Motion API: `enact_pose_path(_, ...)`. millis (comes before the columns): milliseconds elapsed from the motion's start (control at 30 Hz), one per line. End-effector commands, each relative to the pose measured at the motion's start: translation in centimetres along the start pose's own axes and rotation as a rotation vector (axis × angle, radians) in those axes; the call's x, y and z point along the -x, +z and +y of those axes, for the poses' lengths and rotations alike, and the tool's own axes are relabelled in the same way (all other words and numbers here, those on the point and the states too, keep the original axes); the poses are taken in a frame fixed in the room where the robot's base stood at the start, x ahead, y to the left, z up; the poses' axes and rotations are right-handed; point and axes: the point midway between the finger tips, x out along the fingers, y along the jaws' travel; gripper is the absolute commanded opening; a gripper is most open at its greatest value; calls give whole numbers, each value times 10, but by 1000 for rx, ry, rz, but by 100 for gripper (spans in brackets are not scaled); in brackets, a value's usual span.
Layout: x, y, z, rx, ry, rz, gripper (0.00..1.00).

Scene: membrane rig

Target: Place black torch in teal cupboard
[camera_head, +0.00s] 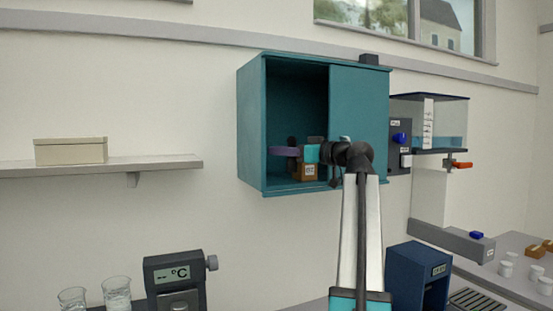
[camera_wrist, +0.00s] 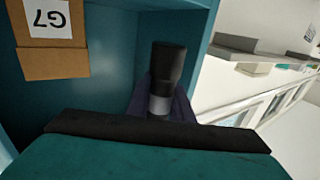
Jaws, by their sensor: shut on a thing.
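The teal cupboard (camera_head: 359,120) hangs on the wall, its left half open and its right half covered by a teal panel. My gripper (camera_head: 284,152) reaches in at the open front, low in the left half. Its purple fingers are shut on the black torch (camera_wrist: 168,65), a dark cylinder with a grey band, which shows in the wrist view. In the head view the torch is mostly hidden by the fingers; I cannot tell whether it touches the cupboard floor. My teal gripper body fills the bottom of the wrist view.
A brown box (camera_head: 308,173) with a white label stands on the cupboard floor just behind my gripper; it also shows in the wrist view (camera_wrist: 55,62). A wall shelf (camera_head: 130,170) with a beige box is at left. A water tank (camera_head: 440,122) adjoins the cupboard at right.

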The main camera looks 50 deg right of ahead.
Motion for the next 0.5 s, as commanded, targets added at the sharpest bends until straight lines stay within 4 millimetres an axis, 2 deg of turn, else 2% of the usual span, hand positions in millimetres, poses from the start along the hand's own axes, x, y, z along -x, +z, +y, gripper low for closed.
enact_pose_path(300, -42, 2, 36, -1, -2, 0, 0)
enact_pose_path(500, -52, 5, 45, 0, 0, 1, 0)
